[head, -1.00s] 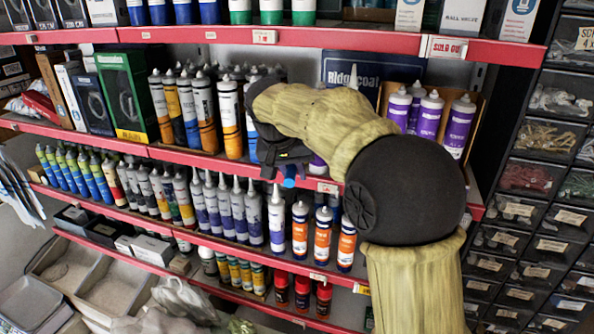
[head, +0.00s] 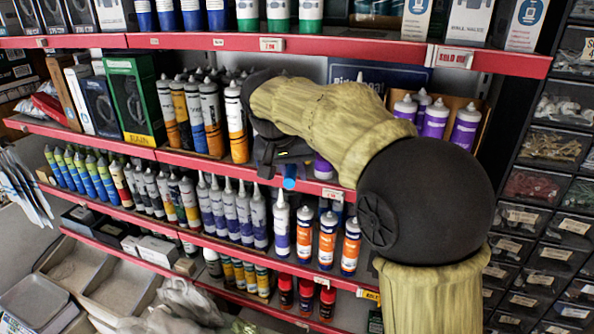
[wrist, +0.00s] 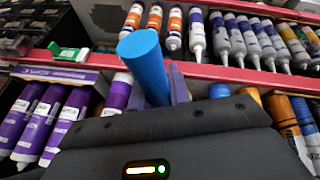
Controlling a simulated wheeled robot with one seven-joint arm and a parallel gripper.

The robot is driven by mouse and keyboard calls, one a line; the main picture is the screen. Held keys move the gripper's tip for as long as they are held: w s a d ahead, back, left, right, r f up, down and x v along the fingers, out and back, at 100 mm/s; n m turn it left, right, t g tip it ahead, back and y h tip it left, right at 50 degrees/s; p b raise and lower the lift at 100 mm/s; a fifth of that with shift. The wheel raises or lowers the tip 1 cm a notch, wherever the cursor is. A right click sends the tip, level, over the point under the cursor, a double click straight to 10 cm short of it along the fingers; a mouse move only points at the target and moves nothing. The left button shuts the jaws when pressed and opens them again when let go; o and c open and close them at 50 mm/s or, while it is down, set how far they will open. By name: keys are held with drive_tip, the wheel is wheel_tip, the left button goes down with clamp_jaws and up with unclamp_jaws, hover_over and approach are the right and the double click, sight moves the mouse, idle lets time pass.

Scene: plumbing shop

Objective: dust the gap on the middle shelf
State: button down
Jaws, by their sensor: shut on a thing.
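The middle shelf (head: 210,163) has a red front edge and carries orange-labelled cartridges (head: 209,118) to the left and purple-labelled cartridges (head: 435,118) to the right. My gripper (head: 285,165) is at this shelf between the two groups, and my arm covers most of the space behind it. It is shut on a blue cylindrical handle (wrist: 145,65), whose end also shows as a blue spot in the head view (head: 289,183). The working end of the held thing is hidden, so I cannot tell whether it touches the shelf.
Grey-purple tubes (head: 230,212) and orange-white tubes (head: 328,240) fill the shelf below. Boxes (head: 130,98) stand at the middle shelf's left end. Parts drawers (head: 540,185) line the right. A green-and-white object (wrist: 68,53) lies on a shelf edge in the wrist view.

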drive_tip(key=s+a+b, duration=0.4)
drive_tip(key=s, duration=0.8)
drive_tip(key=shift+s+a, duration=0.3)
drive_tip(key=shift+s, duration=0.05)
idle(0.7)
idle(0.5)
